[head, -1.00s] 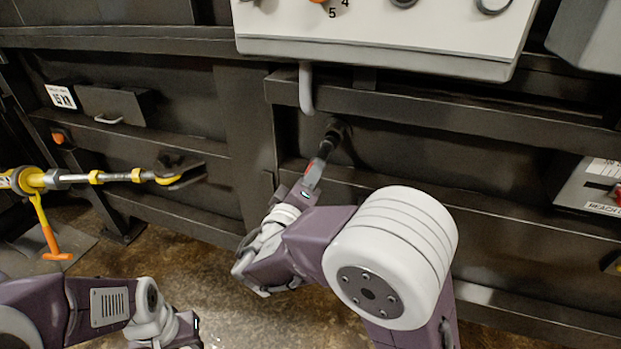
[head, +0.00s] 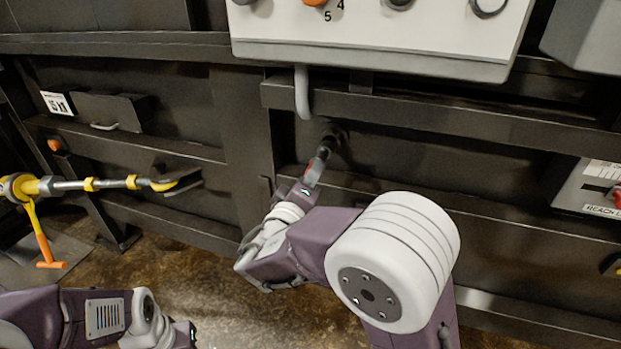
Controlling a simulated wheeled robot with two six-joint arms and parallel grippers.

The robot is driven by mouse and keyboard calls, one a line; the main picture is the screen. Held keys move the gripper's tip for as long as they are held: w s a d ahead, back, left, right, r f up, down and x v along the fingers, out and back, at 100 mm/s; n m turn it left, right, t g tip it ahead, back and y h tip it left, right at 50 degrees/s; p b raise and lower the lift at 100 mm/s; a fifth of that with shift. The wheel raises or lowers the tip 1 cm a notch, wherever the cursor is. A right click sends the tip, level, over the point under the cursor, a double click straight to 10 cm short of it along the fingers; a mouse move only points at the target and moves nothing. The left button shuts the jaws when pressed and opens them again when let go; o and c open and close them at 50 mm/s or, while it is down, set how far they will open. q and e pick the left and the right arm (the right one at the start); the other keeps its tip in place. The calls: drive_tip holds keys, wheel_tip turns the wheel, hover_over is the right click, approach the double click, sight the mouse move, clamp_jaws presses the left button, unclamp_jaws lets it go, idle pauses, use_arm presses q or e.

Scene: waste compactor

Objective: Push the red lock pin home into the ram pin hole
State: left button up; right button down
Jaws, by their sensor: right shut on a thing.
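The pin points up and away toward a dark round fitting (head: 334,136) on the wall, which looks like the ram pin hole. The pin's far end and the hole's mouth are dark and partly hidden by the gripper, so I cannot tell how deep the pin sits. My left arm (head: 105,315) is low at the left; its gripper fingers are not clearly visible.
A white control panel (head: 380,40) overhangs above, with a grey hook-shaped bar (head: 302,92) below it. A yellow tool with an orange handle (head: 45,188) stands out at the left. A grey box with a red part (head: 590,190) is at the right. Brown floor (head: 190,270) is open below.

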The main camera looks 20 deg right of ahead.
drive_tip(key=shift+b+x, duration=1.15)
drive_tip(key=shift+x, duration=1.55)
drive_tip(key=shift+r, duration=0.1)
drive_tip(key=c, duration=1)
unclamp_jaws()
drive_tip(key=shift+c, duration=0.5)
drive_tip(key=shift+s+a+f+b, duration=0.2)
drive_tip(key=shift+s+a+b, duration=0.05)
drive_tip(key=shift+s+b, duration=0.05)
drive_tip(key=b+v, duration=0.2)
drive_tip(key=v, duration=0.2)
drive_tip(key=shift+v, duration=1.15)
